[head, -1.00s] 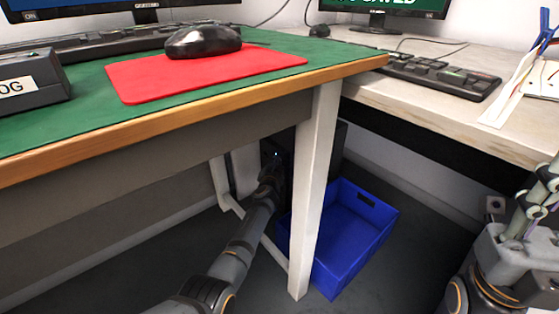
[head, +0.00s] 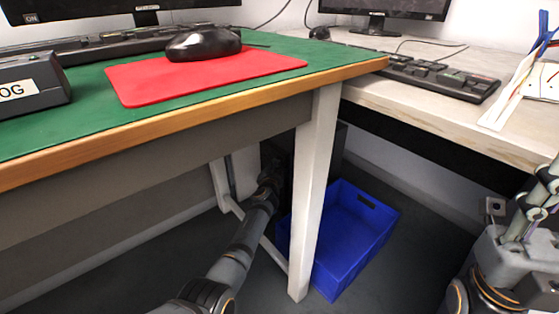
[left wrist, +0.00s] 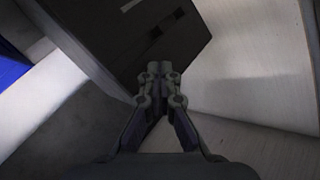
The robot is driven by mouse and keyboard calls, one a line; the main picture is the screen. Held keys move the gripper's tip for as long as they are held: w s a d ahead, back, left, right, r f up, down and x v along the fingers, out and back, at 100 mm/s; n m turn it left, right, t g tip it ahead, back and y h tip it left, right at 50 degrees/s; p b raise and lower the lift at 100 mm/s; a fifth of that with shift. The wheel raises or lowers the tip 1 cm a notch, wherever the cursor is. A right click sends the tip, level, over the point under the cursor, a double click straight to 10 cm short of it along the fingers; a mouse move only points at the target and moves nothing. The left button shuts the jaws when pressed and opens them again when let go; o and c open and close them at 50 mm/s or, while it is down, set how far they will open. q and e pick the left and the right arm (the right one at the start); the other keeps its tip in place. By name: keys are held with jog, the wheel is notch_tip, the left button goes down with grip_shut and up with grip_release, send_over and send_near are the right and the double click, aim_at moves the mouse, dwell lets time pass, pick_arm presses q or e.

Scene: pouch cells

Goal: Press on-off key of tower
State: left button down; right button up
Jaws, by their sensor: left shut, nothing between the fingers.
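The tower (left wrist: 110,45) is a dark box under the green-topped table. In the head view (head: 340,143) it is largely hidden behind the pale table leg and my left arm. My left gripper (left wrist: 160,69) is shut and empty, its fingertips at the lower edge of the tower's dark face in the left wrist view; I cannot tell whether they touch it. In the head view my left gripper (head: 272,168) reaches under the table to the tower. The on-off key cannot be made out.
A pale table leg (head: 313,200) stands just right of my left gripper. A blue crate (head: 352,238) sits on the floor beyond it. Above are the green table (head: 70,115), a red mat (head: 150,82) with a black mouse (head: 203,43), and two monitors with dark screens.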

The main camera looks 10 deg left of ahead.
pick_arm(q)
jog(key=shift+s+a, duration=0.25)
jog(key=shift+s, duration=0.1)
jog(key=s+a+p, duration=0.1)
jog(key=s, duration=0.1)
jog(key=s+a+p, duration=0.2)
dwell(0.4)
dwell(0.6)
